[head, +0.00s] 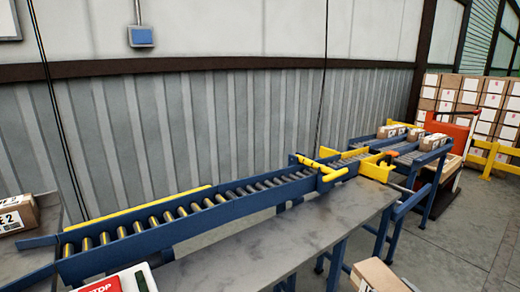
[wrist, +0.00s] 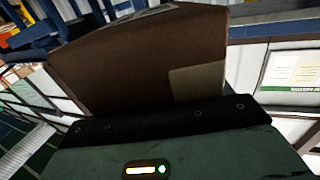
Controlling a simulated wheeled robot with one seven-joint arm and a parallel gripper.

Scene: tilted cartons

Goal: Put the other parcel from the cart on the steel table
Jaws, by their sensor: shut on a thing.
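In the wrist view a brown parcel (wrist: 140,65) fills the upper middle, tilted in the picture, with a paler patch at its right end and part of a label on its top edge. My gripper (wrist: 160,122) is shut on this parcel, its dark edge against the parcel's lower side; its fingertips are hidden. In the head view my gripper does not show. A cardboard parcel (head: 378,276) with a white label is cut off by the bottom edge; I cannot tell whether it is the held one. A bare grey table top (head: 265,240), seemingly the steel table, runs in front of the conveyor. No cart is clearly identifiable.
A blue roller conveyor (head: 190,211) with yellow guards runs behind the table. A parcel (head: 16,216) lies at the far left. Several parcels (head: 434,142) sit on the far conveyor. A red-and-white STOP box (head: 108,284) is at the lower left. Floor (head: 455,235) is open at right.

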